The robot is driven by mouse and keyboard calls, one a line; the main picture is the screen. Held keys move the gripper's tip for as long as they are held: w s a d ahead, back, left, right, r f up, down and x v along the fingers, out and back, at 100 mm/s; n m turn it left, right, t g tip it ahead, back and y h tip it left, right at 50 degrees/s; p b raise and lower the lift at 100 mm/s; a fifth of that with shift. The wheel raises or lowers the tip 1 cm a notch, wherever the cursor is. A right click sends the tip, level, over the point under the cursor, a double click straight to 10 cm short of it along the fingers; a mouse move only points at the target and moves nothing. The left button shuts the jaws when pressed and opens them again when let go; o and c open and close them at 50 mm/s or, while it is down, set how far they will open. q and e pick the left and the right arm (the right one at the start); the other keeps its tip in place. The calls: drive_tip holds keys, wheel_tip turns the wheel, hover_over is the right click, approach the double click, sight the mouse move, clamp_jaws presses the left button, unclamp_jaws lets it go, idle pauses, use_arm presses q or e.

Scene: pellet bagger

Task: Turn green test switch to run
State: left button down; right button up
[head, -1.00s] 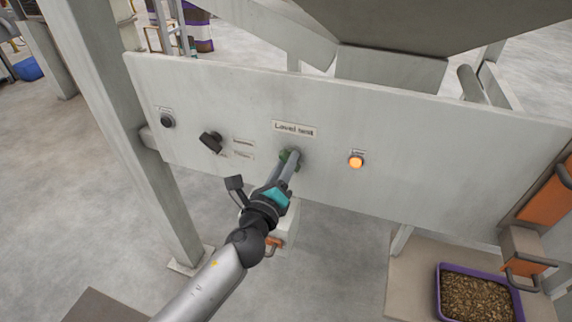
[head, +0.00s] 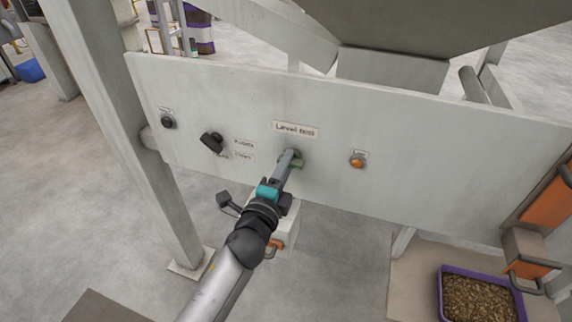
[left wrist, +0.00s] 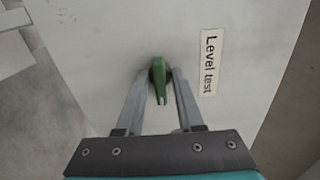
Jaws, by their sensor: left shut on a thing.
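The green test switch (head: 298,162) is on the pale panel (head: 450,150), just below the "Level test" label (head: 296,130). My left gripper (head: 291,156) is at the switch, shut on it, and hides part of it in the head view. In the left wrist view the green switch handle (left wrist: 159,80) lies between the two grey fingers of my left gripper (left wrist: 160,95). The label (left wrist: 209,66) stands to the right of the handle there. My right gripper is not in view.
A black knob (head: 212,142) and a small dark button (head: 168,122) are on the panel's left part. An orange lamp (head: 358,160), now dim, is right of the switch. A purple tray (head: 441,292) of pellets stands at the lower right.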

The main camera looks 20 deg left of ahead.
use_arm(q)
drive_tip(key=shift+n, duration=0.3)
drive_tip(key=c, duration=0.8)
unclamp_jaws()
drive_tip(key=shift+c, duration=0.2)
drive_tip(key=s, duration=1.5)
drive_tip(key=shift+s+a, duration=0.15)
drive_tip(key=shift+a, duration=0.15)
drive_tip(key=shift+f, duration=0.1)
